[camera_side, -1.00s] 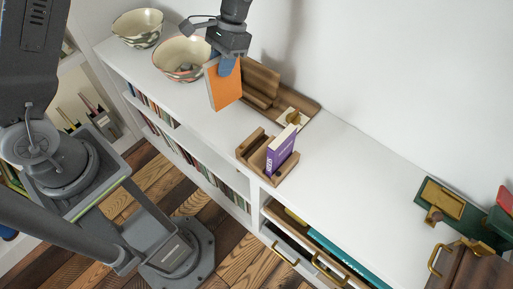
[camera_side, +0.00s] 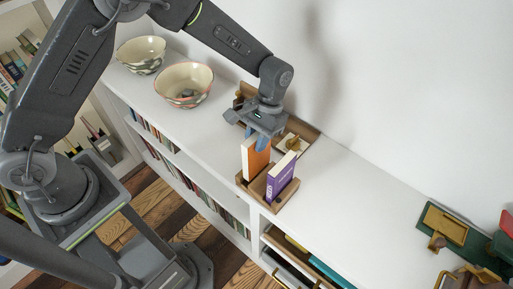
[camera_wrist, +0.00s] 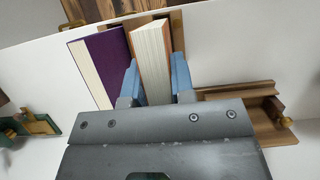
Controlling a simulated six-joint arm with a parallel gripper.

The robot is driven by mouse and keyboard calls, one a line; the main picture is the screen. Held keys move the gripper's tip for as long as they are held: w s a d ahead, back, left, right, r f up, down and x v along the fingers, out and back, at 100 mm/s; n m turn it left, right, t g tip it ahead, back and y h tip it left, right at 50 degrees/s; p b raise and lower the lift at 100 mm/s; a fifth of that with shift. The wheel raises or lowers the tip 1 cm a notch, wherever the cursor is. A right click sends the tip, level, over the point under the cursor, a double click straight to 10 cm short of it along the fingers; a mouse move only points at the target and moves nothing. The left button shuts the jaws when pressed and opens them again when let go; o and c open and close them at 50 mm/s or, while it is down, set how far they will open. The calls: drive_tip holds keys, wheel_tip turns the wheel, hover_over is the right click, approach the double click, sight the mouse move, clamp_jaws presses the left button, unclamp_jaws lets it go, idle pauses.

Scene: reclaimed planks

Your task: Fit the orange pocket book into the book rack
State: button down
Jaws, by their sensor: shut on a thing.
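The wooden book rack (camera_side: 284,201) sits on the white shelf top. A purple book (camera_side: 280,180) stands upright in it; the wrist view shows it (camera_wrist: 110,64) left of the orange book. My gripper (camera_side: 258,140) is shut on the orange pocket book (camera_side: 250,162), blue fingers on its two sides. The book is upright over the rack's left part, beside the purple book with a narrow gap. Its lower edge is at about rack level; I cannot tell whether it touches the rack floor. In the wrist view its pages (camera_wrist: 152,58) show between the fingers.
A wooden tray with a small brass piece (camera_side: 294,143) lies behind the rack, partly hidden by my gripper. Two bowls (camera_side: 183,86) stand at the far left. Green and brass items (camera_side: 446,226) are at the right. The shelf top between is clear.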

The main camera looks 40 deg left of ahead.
sight(253, 161)
drive_tip(key=shift+f, duration=1.9)
drive_tip(key=shift+f, duration=0.2)
drive_tip(key=c, duration=1)
unclamp_jaws()
drive_tip(key=shift+o, duration=0.2)
drive_tip(key=shift+r, duration=0.1)
